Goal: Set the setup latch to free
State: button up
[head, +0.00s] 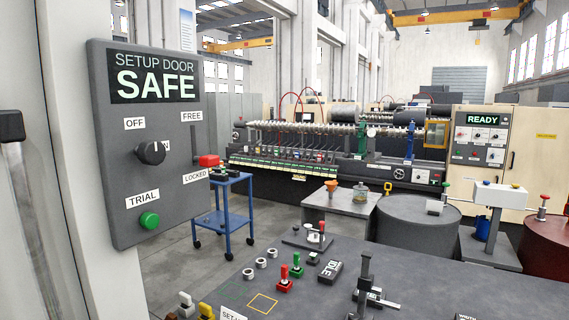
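The setup latch is a red handle (208,160) on the right side of a grey control panel (125,225) at the left of the head view. A dark upright slot (194,138) runs above it. The label FREE (191,116) is at the top of the slot and the label LOCKED (195,175) is at the bottom. The red handle sits low, just above LOCKED. The panel's screen (155,82) reads SETUP DOOR SAFE. My gripper cannot be made out in this view.
The panel also carries a black OFF knob (151,152) and a green TRIAL button (150,220). A dark bench (400,265) with small fixtures fills the lower right. A blue trolley (222,215) stands behind the panel's right edge.

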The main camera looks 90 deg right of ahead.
aim_at(209, 161)
jog(key=z, duration=2.8)
